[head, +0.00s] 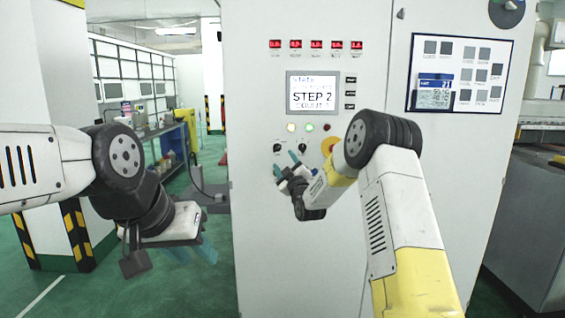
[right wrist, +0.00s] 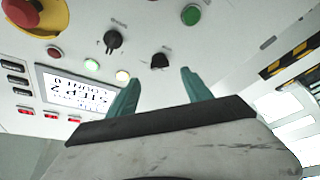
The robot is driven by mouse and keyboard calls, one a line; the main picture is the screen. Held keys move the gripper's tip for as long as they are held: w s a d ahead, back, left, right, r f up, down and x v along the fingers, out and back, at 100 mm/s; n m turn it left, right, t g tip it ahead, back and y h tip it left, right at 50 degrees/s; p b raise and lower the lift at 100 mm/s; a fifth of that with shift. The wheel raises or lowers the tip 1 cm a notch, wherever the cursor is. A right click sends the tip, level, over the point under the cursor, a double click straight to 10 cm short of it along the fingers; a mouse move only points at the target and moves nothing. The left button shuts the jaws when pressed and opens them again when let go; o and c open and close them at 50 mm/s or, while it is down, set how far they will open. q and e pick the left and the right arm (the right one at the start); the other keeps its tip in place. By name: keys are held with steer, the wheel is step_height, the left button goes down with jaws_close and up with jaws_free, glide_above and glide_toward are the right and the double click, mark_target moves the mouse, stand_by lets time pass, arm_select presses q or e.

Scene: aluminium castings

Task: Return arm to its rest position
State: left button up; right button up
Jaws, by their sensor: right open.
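My right gripper (head: 286,165) is in front of the control cabinet (head: 260,220), just below its two black rotary knobs. In the right wrist view, its teal fingers (right wrist: 160,90) are spread with nothing between them. The black knobs there, one upper left (right wrist: 112,40) and one nearer the fingers (right wrist: 160,61), appear beyond the fingertips; the exact gap is unclear. My right arm (head: 395,200) is bent and reaches toward the panel. My left gripper (head: 194,248) hangs low at the left, away from the cabinet; its jaw opening is unclear.
The cabinet has a screen (head: 313,93) reading "STEP 2", several red displays, lamps and a red emergency stop (right wrist: 20,12) on yellow. A green button (right wrist: 190,14) is near the knobs. A striped pillar (head: 75,235) is behind my left arm. Green floor lies open left of the cabinet.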

steer(key=shift+r, duration=0.15)
steer(key=s+d+r+m+g+h, duration=0.1)
steer(key=s+d+r+m+g, duration=0.25)
steer(key=s, duration=0.45)
steer(key=s+d+r+m+g+h, duration=0.2)
steer(key=s+d+r+g, duration=0.15)
steer(key=s, duration=0.45)
steer(key=s+d+f+m+g, duration=0.1)
steer(key=s+f+m+g, duration=0.1)
steer(key=s, duration=0.9)
steer(key=s+d+f+m+g, duration=0.2)
steer(key=s+f, duration=0.1)
steer(key=s, duration=0.9)
steer(key=s+d+f+m+g, duration=0.1)
steer(key=s+f+m+g, duration=0.1)
steer(key=s, duration=1)
steer(key=shift+s+d+f+g+h, duration=0.15)
steer(key=shift+f+g+h, duration=0.15)
steer(key=shift+f+g, duration=0.3)
steer(key=shift+r, duration=0.1)
steer(key=shift+c, duration=0.2)
